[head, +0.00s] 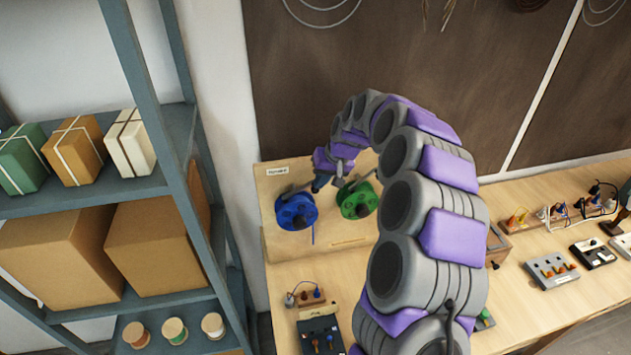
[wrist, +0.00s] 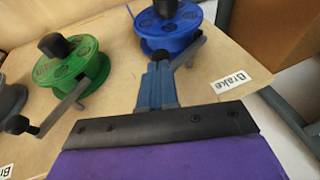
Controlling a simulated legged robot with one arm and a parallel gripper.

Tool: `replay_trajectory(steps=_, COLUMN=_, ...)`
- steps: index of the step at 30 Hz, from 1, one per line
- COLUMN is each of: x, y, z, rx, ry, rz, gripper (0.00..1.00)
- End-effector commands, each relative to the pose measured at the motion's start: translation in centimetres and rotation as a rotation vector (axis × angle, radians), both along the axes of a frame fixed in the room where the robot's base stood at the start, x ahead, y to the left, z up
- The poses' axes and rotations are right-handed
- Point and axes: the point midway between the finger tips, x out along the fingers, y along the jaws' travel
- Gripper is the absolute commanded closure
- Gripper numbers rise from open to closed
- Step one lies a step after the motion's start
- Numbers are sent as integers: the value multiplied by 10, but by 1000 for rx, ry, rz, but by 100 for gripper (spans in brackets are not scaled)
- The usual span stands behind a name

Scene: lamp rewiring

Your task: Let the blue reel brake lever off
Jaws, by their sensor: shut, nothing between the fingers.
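The blue reel (head: 296,212) is mounted on the pale wooden board, with a dark knob at its centre. It also shows at the top of the wrist view (wrist: 160,36). Its grey brake lever (wrist: 189,51) slants along the reel's lower right side, its lower end at my fingertips. My gripper (wrist: 160,66) is shut and empty, its blue-grey fingers together just below the blue reel. I cannot tell whether they touch the lever. In the head view my gripper (head: 319,184) is above and between the blue and green reels.
The green reel (head: 357,200) with its own grey lever (wrist: 64,106) sits beside the blue one. A "Brake" label (wrist: 241,80) is right of the lever. A shelf with boxes (head: 150,245) stands left. Switch boxes (head: 551,270) stand on the bench at right.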

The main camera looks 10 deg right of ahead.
Motion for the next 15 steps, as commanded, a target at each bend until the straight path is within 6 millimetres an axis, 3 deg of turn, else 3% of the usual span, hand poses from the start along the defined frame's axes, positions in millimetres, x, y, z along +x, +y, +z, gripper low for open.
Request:
replay_trajectory(steps=4, x=0, y=-9, z=-15, rx=128, ry=1, rz=-3, gripper=100)
replay_trajectory(steps=15, x=0, y=-20, z=-32, rx=360, ry=-1, rz=0, gripper=100)
